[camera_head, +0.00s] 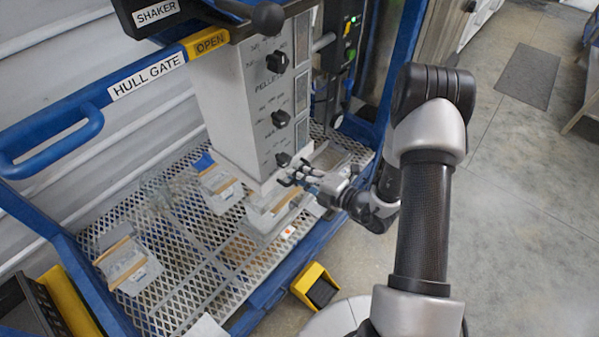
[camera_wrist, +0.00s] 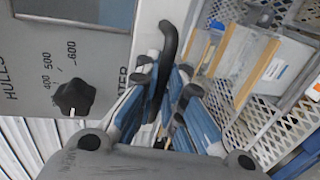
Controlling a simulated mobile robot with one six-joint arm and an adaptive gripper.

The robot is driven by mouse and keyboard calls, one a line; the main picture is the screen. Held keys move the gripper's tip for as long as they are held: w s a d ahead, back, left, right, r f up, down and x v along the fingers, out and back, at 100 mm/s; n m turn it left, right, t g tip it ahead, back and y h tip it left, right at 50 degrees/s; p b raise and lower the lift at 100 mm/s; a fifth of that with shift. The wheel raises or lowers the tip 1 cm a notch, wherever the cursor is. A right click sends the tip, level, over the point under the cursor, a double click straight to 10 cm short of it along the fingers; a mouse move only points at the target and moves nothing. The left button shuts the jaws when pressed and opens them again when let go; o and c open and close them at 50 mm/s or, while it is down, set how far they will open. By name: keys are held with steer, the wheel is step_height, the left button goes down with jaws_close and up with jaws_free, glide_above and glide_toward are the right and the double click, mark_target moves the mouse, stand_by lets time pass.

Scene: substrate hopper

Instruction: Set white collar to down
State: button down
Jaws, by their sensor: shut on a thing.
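The white collar (camera_head: 240,172) is a pale band around the bottom of the grey hopper column in the head view. My gripper (camera_head: 300,178) is at the column's lower front corner, beside the collar. In the wrist view my gripper (camera_wrist: 168,85) has its blue-padded fingers close together on a black curved handle (camera_wrist: 168,42). A white edge shows just left of the handle. The fingers hide the handle's lower part, and how it joins the collar cannot be made out.
Black knobs (camera_head: 277,62) line the column's front; one knob (camera_wrist: 74,97) is near my gripper in the wrist view. Bags (camera_head: 128,265) lie on the mesh deck (camera_head: 190,290) below. A blue frame rail (camera_head: 90,95) and yellow step (camera_head: 315,288) edge the station. Open floor lies right.

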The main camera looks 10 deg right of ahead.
step_height(320, 180, down, 3)
steer(key=shift+s+r+b, duration=0.1)
steer(key=shift+b, duration=0.3)
steer(key=c, duration=2)
jaws_free()
